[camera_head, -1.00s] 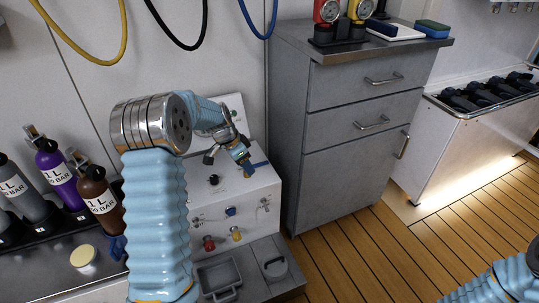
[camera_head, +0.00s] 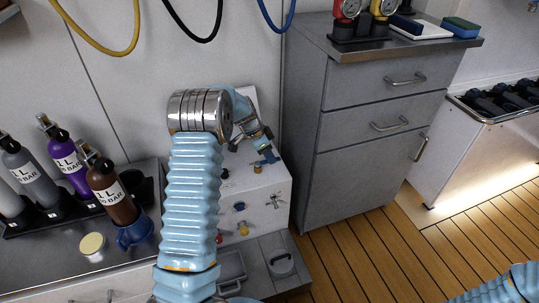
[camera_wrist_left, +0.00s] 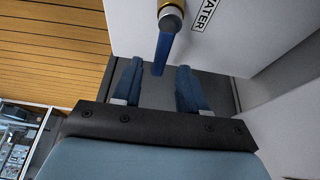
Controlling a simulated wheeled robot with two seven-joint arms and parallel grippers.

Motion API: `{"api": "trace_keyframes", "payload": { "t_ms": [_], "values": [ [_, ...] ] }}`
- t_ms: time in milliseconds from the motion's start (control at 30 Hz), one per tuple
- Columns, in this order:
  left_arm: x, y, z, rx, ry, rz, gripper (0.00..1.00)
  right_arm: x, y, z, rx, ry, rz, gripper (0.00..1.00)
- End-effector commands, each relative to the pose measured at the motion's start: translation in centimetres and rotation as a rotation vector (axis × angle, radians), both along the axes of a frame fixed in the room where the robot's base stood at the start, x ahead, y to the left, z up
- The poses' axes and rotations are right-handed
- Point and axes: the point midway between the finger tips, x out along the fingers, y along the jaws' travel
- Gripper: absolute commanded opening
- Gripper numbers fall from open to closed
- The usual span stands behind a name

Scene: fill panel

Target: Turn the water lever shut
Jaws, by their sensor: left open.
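The blue water lever (camera_wrist_left: 165,45) hangs from a round brass fitting (camera_wrist_left: 171,16) on the white panel, next to a label reading WATER (camera_wrist_left: 207,10). In the left wrist view its free end points down toward the gap between my fingers. My left gripper (camera_wrist_left: 158,88) is open and empty, with one blue finger on each side of the lever's line; the lever tip seems at or just short of the fingertips. In the head view my left gripper (camera_head: 262,148) is at the fill panel (camera_head: 262,190), its fingers hard to separate from the lever. My right gripper is out of view.
The panel carries other small knobs and a tap (camera_head: 274,199). A grey cabinet (camera_head: 365,130) stands close at right. Hoses hang above. Wooden floor lies open at right.

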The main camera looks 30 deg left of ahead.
Motion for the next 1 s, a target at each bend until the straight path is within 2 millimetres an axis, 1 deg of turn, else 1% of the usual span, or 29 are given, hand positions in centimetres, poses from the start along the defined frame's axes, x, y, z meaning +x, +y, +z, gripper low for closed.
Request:
{"api": "trace_keyframes", "payload": {
  "t_ms": [33, 167, 433, 467, 700, 733, 1000],
  "values": [
    [0.13, -0.14, -0.53, 0.000, 0.002, 0.001, 0.43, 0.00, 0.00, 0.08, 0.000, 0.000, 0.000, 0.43],
    [0.37, -0.30, -1.28, 0.001, 0.000, 0.000, 0.43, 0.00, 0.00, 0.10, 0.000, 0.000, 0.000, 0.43],
    [0.41, -0.33, -1.40, 0.001, -0.001, 0.000, 0.43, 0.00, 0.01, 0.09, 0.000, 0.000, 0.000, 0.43],
    [0.41, -0.33, -1.40, 0.001, -0.001, 0.000, 0.40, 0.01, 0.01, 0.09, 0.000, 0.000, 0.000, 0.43],
    [0.42, -0.33, -1.38, 0.001, -0.001, 0.000, 0.03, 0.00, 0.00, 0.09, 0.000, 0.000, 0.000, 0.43],
    [0.42, -0.33, -1.38, 0.001, -0.001, 0.000, 0.00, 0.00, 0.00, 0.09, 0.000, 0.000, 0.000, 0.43],
    [0.41, -0.32, -1.36, 0.001, -0.001, 0.000, 0.00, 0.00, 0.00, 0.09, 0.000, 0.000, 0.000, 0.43]
  ]
}}
